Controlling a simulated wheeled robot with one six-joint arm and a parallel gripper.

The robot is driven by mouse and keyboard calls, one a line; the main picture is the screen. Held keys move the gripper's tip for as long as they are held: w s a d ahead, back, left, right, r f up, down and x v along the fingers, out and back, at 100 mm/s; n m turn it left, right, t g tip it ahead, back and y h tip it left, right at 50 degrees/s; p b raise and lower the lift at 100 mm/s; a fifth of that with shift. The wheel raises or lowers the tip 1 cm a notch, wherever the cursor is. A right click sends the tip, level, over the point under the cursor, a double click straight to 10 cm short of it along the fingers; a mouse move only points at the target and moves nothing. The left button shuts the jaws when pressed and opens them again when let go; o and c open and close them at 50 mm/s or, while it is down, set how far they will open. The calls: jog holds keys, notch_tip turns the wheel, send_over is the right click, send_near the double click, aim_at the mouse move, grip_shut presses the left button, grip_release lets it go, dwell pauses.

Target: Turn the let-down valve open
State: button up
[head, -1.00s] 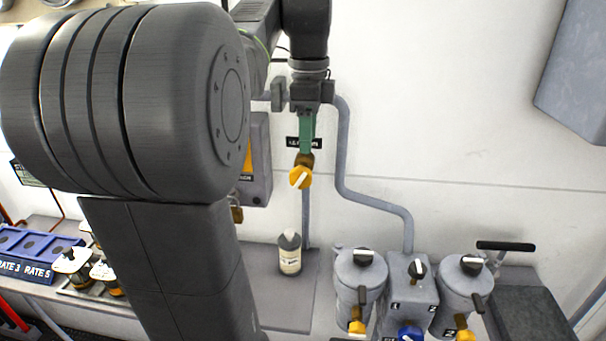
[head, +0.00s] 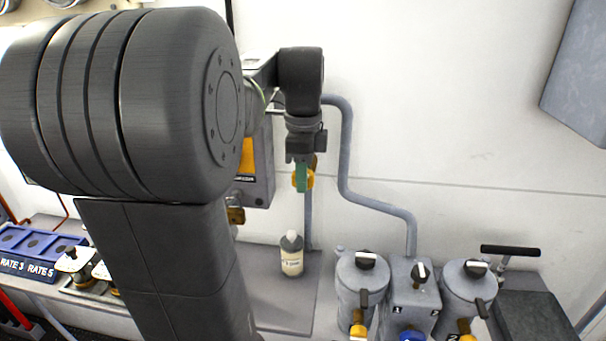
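The let-down valve is a yellow knob (head: 311,181) on a pipe against the white wall, mostly hidden behind my gripper. Only its edges show, so its pointer and angle cannot be seen. My gripper (head: 303,186) hangs with its green fingers pointing down, in front of the knob in this view. I cannot tell whether the fingers touch the knob, or how far apart they are. A small bottle (head: 291,257) with a pale label and grey top stands upright on the grey shelf below the valve.
A grey wall box (head: 261,185) with an orange panel is left of the valve. A grey pipe (head: 345,150) bends down on the right to grey canisters (head: 358,283) with black and yellow knobs. A blue rack (head: 35,247) lies at the left.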

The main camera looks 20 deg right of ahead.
jog(key=c, duration=0.4)
jog(key=shift+w+a+g+h, duration=0.15)
jog(key=shift+g+h, duration=0.55)
jog(key=shift+h, duration=0.5)
jog(key=shift+f+g+h+b, duration=0.1)
jog(key=shift+g+h+b, duration=0.6)
jog(key=shift+h, duration=0.6)
jog(key=o, duration=1)
jog(key=shift+a, duration=0.1)
jog(key=shift+c, duration=0.2)
